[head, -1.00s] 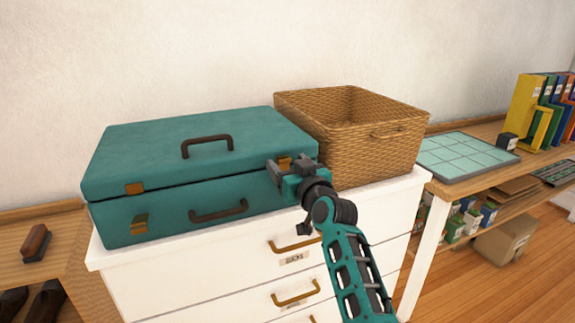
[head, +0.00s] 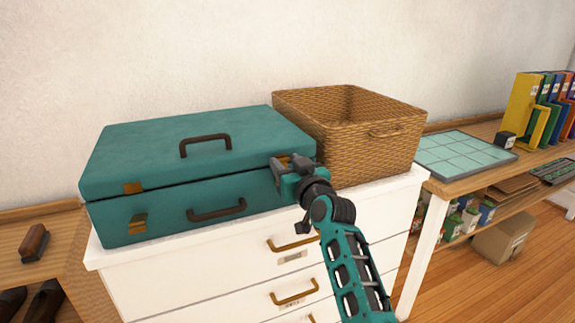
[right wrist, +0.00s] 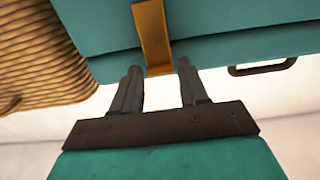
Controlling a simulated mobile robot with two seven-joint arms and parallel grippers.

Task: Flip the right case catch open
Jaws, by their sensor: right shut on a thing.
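The teal case (head: 165,205) lies shut on the white drawer unit, its lid (head: 150,150) down. The right case catch (head: 284,159) is a brass-coloured strip at the front right, partly hidden by my right gripper (head: 281,168). In the right wrist view, the catch (right wrist: 152,35) runs down from the lid across the seam, its lower end at the fingertips of the gripper (right wrist: 158,82), one finger on each side. The gripper is shut on it. The left catch shows an upper brass plate (head: 133,188) and a separate lower piece (head: 139,223). My left gripper is not in view.
A wicker basket (head: 370,152) stands right beside the case on the white drawer unit (head: 220,262). Dark handles (head: 216,210) are on the case front and lid. A wooden desk (head: 480,175) with a gridded mat is at the right. Space in front of the case is clear.

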